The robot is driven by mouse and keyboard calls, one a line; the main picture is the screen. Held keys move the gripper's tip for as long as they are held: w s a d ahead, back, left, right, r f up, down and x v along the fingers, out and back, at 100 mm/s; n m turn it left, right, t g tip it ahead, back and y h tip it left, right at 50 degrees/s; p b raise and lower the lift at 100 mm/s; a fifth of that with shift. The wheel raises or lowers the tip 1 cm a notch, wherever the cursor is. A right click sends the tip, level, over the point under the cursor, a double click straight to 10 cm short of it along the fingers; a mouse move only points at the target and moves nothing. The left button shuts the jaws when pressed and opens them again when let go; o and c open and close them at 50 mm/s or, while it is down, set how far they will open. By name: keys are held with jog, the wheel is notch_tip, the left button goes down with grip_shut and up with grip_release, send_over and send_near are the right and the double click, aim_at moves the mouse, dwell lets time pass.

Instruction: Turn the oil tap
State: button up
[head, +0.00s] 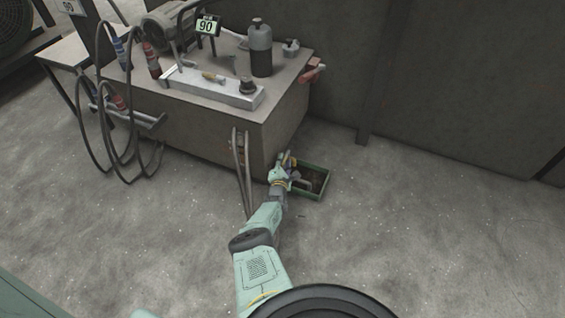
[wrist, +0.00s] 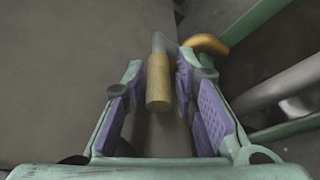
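The oil tap appears to be the fitting with a yellow-brown cylindrical handle (wrist: 158,84) on a grey stem in the wrist view. A curved orange-yellow piece (wrist: 206,43) shows beside it, partly behind the right finger. My gripper (wrist: 163,70) is open, with its two purple-padded fingers on either side of the handle. The handle is nearer the right finger; I cannot tell whether it touches. In the head view my gripper (head: 285,160) is low at the right corner of the bench, and it hides the tap there.
The bench (head: 200,118) stands left of my gripper, carrying a dark bottle (head: 260,48) and a metal block (head: 212,85). A green-rimmed tray (head: 322,169) lies on the floor by my gripper. A grey pipe (wrist: 283,85) shows at the wrist view's right. Floor at right is clear.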

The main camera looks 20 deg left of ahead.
jog(key=shift+o, duration=0.7)
jog(key=shift+a, duration=0.1)
